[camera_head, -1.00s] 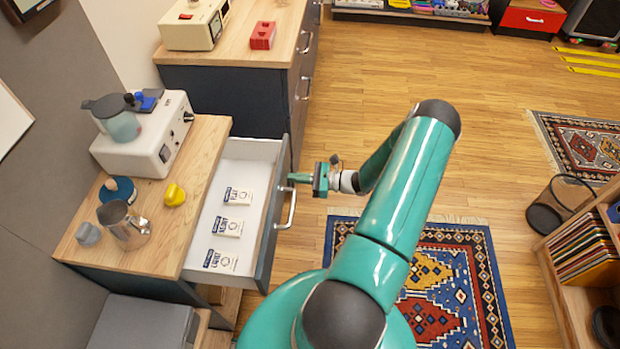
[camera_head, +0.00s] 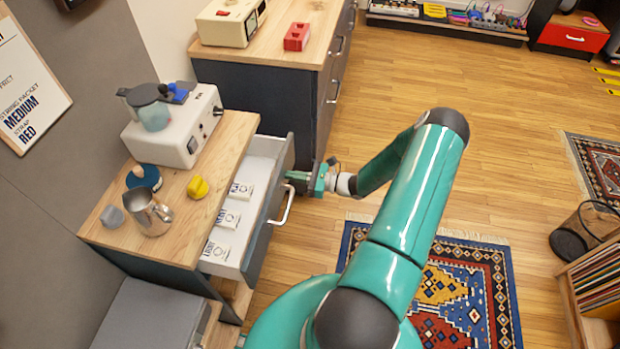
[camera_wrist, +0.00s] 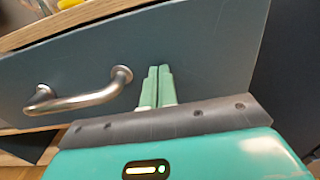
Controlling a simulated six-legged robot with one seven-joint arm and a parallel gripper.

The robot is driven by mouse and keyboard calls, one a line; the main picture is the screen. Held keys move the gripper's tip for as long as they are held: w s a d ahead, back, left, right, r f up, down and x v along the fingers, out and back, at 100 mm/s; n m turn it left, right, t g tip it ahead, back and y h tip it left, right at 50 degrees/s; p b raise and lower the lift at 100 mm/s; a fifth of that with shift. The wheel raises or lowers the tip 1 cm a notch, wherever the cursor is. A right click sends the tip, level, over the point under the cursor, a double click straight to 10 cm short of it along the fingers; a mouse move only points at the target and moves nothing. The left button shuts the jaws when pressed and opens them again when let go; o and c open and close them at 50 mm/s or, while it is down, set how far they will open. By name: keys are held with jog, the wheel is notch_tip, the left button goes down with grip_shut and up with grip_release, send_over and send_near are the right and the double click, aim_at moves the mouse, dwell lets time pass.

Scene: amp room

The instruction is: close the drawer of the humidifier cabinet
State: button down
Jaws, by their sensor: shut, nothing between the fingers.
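The humidifier cabinet (camera_head: 158,245) has a wooden top and stands at the left in the head view, with the white humidifier (camera_head: 178,130) on it. Its drawer (camera_head: 262,222) is partly open, with white packets showing inside. My gripper (camera_head: 290,180) is shut and empty, its fingertips at the dark drawer front, beyond the handle's far end. In the wrist view the shut fingers (camera_wrist: 159,72) point at the drawer front (camera_wrist: 200,50), right of the metal handle (camera_wrist: 80,97). They look to be touching or very near it.
A metal pitcher (camera_head: 150,214), a yellow item (camera_head: 198,187) and a grey item (camera_head: 112,216) stand on the cabinet top. A second dark cabinet (camera_head: 262,95) is just beyond the drawer. A patterned rug (camera_head: 470,290) and open wooden floor lie to the right.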

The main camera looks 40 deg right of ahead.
jog(key=x, duration=1.1)
jog(key=shift+a, duration=0.1)
jog(key=shift+x, duration=0.95)
jog(key=shift+w+r, duration=0.1)
jog(key=shift+w, duration=0.05)
